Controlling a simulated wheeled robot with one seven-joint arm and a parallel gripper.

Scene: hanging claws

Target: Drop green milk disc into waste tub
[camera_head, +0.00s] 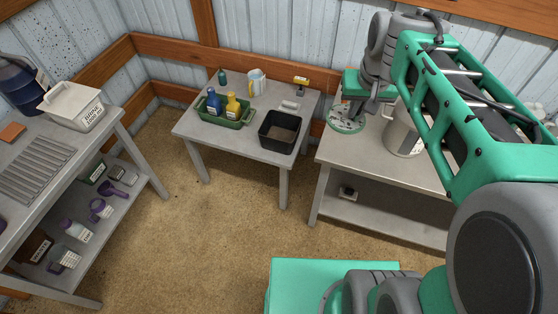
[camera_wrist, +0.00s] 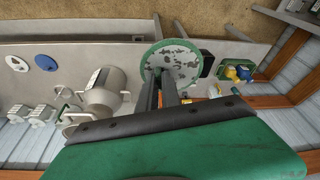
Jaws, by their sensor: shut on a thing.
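The green milk disc (camera_head: 346,124), green with pale worn patches, hangs in my gripper (camera_head: 360,106) above the left end of the right table. In the wrist view, the disc (camera_wrist: 160,52) shows face-on beyond the two fingers of my gripper (camera_wrist: 168,82), which are shut on it. A black open tub (camera_head: 264,136), likely the waste tub, stands at the front right of the middle table, left of the disc. I can read no label on it. In the wrist view the black tub (camera_wrist: 207,66) is partly hidden behind the disc.
A pale metal pail (camera_head: 402,140) stands on the right table, close right of the disc. A green tray (camera_head: 232,123) with blue and yellow bottles sits left of the tub. A floor gap separates the middle and right tables.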

